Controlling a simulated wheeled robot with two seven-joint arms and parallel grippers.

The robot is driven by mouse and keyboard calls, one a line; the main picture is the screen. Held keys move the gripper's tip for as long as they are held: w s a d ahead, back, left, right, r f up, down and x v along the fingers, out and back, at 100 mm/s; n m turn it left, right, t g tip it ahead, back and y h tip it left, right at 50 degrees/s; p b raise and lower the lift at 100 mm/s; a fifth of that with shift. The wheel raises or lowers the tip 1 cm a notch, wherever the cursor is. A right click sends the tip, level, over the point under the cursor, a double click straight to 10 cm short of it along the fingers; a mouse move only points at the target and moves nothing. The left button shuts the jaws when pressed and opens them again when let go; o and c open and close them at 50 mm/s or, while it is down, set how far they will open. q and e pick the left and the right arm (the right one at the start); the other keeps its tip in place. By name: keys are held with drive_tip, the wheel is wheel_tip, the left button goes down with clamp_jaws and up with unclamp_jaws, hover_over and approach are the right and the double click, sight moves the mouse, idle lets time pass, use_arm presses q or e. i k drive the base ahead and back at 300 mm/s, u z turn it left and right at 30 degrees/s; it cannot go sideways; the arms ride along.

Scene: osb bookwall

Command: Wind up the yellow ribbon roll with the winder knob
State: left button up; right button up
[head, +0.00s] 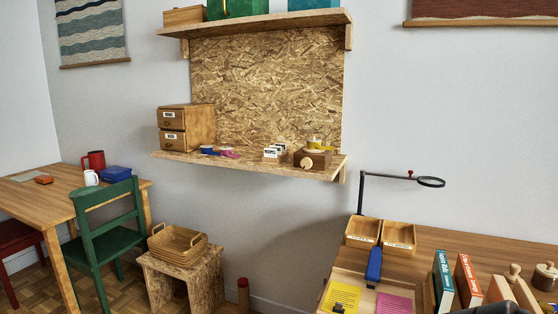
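The yellow ribbon roll (315,143) sits on top of a small brown wooden winder box (324,160) at the right end of the lower wall shelf (225,162). A round pale winder knob (308,162) is on the front face of the box. A bit of yellow ribbon seems to stick out to the right of the roll, but it is too small to tell how much is unwound. Neither of my grippers is in view, and nothing touches the roll or knob.
A desk (470,250) with a magnifier arm (400,177) stands lower right. A stool (183,278) holds a basket (178,246).

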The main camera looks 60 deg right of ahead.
sight(306, 163)
drive_tip(key=i, duration=2.4)
drive_tip(key=z, duration=1.85)
